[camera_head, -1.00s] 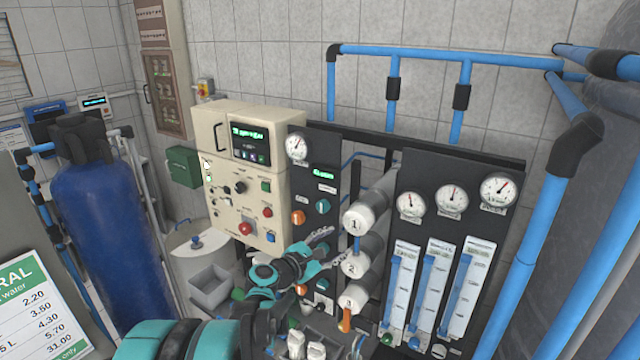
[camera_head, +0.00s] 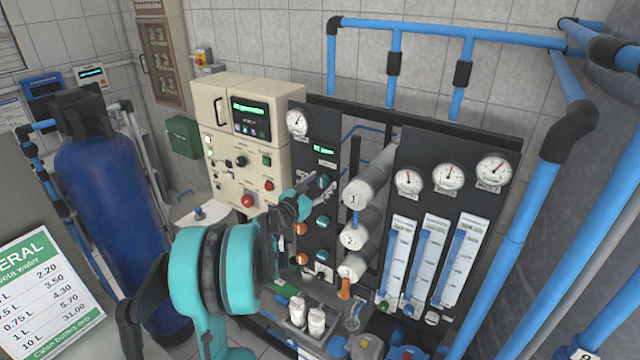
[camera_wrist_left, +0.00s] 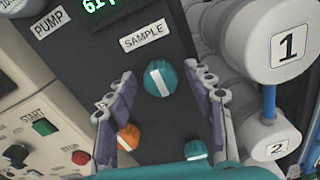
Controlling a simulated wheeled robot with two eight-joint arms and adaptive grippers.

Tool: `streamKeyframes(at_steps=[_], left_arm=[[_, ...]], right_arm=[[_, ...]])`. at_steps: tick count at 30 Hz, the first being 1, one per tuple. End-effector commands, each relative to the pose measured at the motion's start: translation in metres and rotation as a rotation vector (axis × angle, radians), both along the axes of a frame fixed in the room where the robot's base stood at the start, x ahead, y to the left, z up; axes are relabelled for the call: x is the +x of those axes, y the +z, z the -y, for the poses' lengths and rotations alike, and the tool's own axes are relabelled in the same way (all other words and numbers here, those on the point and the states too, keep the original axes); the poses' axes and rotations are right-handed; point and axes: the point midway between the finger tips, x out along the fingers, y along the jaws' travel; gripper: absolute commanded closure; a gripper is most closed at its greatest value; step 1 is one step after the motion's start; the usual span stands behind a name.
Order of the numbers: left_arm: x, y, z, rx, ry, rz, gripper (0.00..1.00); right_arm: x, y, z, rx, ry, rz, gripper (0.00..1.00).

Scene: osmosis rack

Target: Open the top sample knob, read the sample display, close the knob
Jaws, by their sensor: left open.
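The top sample knob (camera_head: 323,181) is teal and sits on the dark panel under a small green-lit display (camera_head: 324,150). In the left wrist view the knob (camera_wrist_left: 160,80) shows a white stripe, slightly tilted from vertical, below the SAMPLE label (camera_wrist_left: 145,35). The display (camera_wrist_left: 100,8) is cut off at that view's top edge, so only part of its green digits shows. My left gripper (camera_head: 314,188) is open at the knob, with one finger on each side of it in the wrist view (camera_wrist_left: 160,74). Contact cannot be told. My right gripper is not in view.
An orange knob (camera_wrist_left: 128,137) and a lower teal knob (camera_wrist_left: 195,148) lie close to my fingers. White numbered cylinders (camera_head: 366,190) stand right of the panel. A cream control box (camera_head: 240,150) stands left. Small white bottles (camera_head: 316,318) stand below.

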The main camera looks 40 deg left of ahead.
Motion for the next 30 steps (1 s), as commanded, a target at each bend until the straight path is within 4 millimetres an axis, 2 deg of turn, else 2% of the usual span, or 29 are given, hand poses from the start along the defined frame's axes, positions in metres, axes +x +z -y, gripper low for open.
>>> streamKeyframes(at_steps=[4, 5, 10, 20, 30], left_arm=[[0.000, 0.000, 0.000, 0.000, 0.000, 0.000, 0.47], [0.000, 0.000, 0.000, 0.000, 0.000, 0.000, 0.53], [0.000, 0.000, 0.000, 0.001, 0.000, 0.000, 0.97], [0.000, 0.000, 0.000, 0.023, 0.000, -0.003, 0.97], [0.000, -0.002, 0.000, 0.215, 0.000, -0.024, 0.97]], right_arm=[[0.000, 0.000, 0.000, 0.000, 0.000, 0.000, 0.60], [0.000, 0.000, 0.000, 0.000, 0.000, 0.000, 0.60], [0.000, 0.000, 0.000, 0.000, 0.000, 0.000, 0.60], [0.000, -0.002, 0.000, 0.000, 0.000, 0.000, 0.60], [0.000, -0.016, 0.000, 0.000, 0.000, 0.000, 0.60]])
